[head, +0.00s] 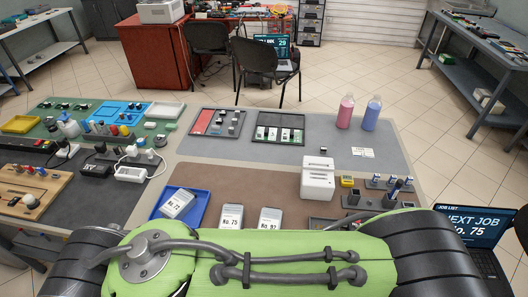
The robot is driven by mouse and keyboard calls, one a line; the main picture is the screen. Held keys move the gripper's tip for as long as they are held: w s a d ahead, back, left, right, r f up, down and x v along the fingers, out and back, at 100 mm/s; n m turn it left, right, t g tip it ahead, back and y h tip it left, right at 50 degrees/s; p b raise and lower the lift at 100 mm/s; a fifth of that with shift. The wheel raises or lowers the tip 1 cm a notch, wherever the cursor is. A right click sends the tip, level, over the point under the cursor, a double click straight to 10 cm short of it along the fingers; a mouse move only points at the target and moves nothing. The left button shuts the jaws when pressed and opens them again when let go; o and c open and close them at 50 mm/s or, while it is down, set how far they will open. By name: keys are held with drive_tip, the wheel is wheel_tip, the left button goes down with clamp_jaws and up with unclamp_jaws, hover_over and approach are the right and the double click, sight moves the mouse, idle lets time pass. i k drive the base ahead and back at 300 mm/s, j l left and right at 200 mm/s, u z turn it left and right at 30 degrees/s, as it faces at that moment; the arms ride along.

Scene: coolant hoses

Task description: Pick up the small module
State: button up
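Three similar grey modules with white labels are on the near part of the table. One, labelled No. 72 (177,204), lies tilted in a blue tray (199,218). Two stand on the brown mat: No. 75 (231,216) and one that seems to read No. 92 (270,218). Their lower edges are partly hidden by my green arm. I cannot tell which one counts as the small module. My gripper is not in view; only my arm links with grey hoses cross the bottom.
A white boxy device (318,179) stands right of the modules, beside a yellow item (347,181) and small holders. Pink (345,111) and blue (372,113) bottles stand farther back. A laptop (474,228) at right reads NEXT JOB No. 75. The grey mat's middle is mostly clear.

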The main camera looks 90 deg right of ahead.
sight(232, 216)
drive_tip(key=z, duration=4.7)
drive_tip(key=l, duration=1.2)
drive_tip(key=u, duration=2.2)
